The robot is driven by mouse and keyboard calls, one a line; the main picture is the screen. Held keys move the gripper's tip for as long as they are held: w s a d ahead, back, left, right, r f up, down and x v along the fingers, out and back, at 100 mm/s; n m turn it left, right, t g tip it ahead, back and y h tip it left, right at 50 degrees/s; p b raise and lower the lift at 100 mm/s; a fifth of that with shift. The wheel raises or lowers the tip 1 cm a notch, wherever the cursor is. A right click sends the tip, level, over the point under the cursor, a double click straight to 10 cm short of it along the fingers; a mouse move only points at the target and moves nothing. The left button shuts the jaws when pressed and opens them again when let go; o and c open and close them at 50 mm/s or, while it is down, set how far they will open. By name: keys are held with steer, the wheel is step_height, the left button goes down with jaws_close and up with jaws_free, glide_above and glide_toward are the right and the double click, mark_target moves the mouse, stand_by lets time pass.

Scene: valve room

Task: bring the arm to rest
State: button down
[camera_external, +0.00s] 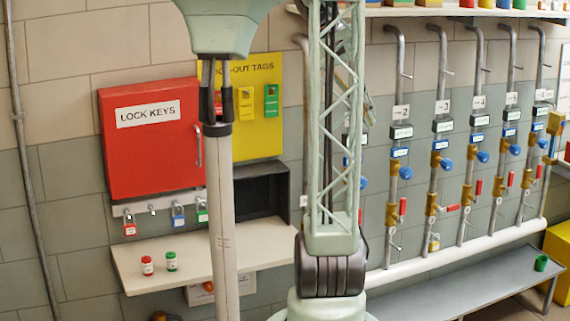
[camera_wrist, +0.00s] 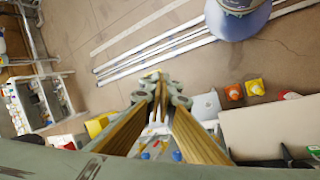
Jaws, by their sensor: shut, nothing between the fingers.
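In the wrist view my gripper (camera_wrist: 159,82) shows in the middle, its two long yellowish fingers drawn together at the tips. Nothing is held between them. In the external view my arm stands large in the foreground, with a pale green lattice link. I cannot make out my gripper clearly there. It hangs clear of the floor in the wrist view, with no contact that I can see.
A red lock keys cabinet (camera_external: 150,158) and a yellow tag board (camera_external: 262,130) hang on the wall. A shelf (camera_external: 190,262) holds a red and a green jar. Valved pipes (camera_external: 433,150) line the right wall above a grey bench (camera_external: 470,285) with a green cup (camera_external: 541,263).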

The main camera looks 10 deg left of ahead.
steer(key=s+a+f+t+y+b, duration=0.1)
steer(key=s+f, duration=0.3)
steer(key=s, duration=0.5)
steer(key=s+a+f+m+t+y+b, duration=0.1)
steer(key=s+a+f+t+y+b, duration=0.1)
steer(key=s, duration=0.7)
steer(key=shift+a+f+t+y, duration=0.5)
steer(key=shift+f+t+y, duration=0.1)
steer(key=shift+f+y, duration=0.55)
